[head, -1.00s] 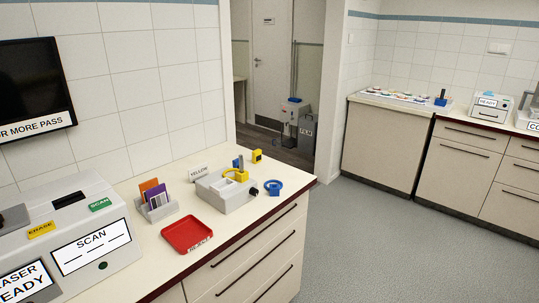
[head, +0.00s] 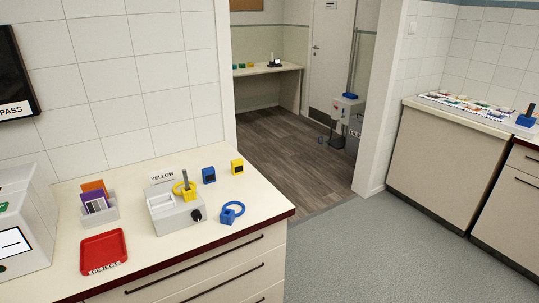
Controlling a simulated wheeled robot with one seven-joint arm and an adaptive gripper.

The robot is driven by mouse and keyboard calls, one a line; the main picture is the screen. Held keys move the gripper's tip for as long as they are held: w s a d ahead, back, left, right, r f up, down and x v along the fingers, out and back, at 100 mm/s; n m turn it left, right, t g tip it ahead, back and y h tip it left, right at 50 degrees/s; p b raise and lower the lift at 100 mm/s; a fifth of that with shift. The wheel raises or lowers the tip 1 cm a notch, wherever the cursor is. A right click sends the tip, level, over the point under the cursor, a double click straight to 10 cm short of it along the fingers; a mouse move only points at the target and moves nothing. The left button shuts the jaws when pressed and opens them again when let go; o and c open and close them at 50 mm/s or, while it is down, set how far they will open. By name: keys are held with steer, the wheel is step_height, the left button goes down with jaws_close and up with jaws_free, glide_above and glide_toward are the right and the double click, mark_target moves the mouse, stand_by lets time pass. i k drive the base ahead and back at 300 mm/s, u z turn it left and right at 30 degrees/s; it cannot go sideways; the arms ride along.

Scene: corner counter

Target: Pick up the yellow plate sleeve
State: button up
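A small yellow block (head: 237,167) with a dark face stands upright near the back right corner of the counter. A yellow ring-handled piece (head: 188,191) sits on the grey device (head: 175,214), at the foot of its grey post. I cannot tell for sure which one is the yellow plate sleeve. A similar blue block (head: 208,175) stands left of the yellow block. A white label reading YELLOW (head: 162,176) stands behind the device. My gripper is not in view.
A blue ring-handled piece (head: 231,212) lies right of the device, near the counter edge. A red REJECT tray (head: 104,250) and a grey holder with orange and purple cards (head: 98,208) are to the left. Grey floor (head: 365,255) is open right of the counter (head: 150,275).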

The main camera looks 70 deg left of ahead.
mark_target(237, 165)
steer(key=i, duration=1.05)
steer(key=u, duration=3.7)
